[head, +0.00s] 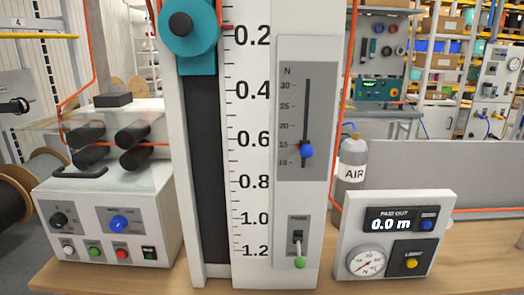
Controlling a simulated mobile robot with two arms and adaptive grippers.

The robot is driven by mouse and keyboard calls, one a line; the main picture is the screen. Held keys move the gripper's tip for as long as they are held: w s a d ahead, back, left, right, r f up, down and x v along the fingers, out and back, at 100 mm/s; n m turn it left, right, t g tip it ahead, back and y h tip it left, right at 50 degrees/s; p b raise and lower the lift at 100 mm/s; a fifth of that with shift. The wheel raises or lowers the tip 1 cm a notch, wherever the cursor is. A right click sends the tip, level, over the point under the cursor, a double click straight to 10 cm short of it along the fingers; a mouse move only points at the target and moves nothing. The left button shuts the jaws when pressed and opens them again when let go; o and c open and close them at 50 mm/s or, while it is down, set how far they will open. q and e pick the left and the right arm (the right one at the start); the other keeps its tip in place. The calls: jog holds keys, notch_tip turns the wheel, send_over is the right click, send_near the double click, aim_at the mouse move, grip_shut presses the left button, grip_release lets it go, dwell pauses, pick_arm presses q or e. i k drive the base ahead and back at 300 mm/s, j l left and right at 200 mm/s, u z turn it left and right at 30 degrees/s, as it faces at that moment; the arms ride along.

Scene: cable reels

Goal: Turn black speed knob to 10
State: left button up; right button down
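A black knob (60,219) sits on a dark panel at the left of the front of a white control box (160,245). It is a round dial with small scale marks around it, too small for me to read the numbers or the exact pointer setting. A blue knob (119,224) is on another panel to its right. Neither of my grippers is in view, and nothing touches the black knob.
Below the knobs are white, green and red buttons (121,254) and a green rocker switch (149,253). Black rollers (133,158) with an orange cable stand on the box. A tall scale column (252,150) stands to the right, then a meter box (395,240) reading 0.0 m.

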aim_at(58, 219)
jog(key=u, duration=1.25)
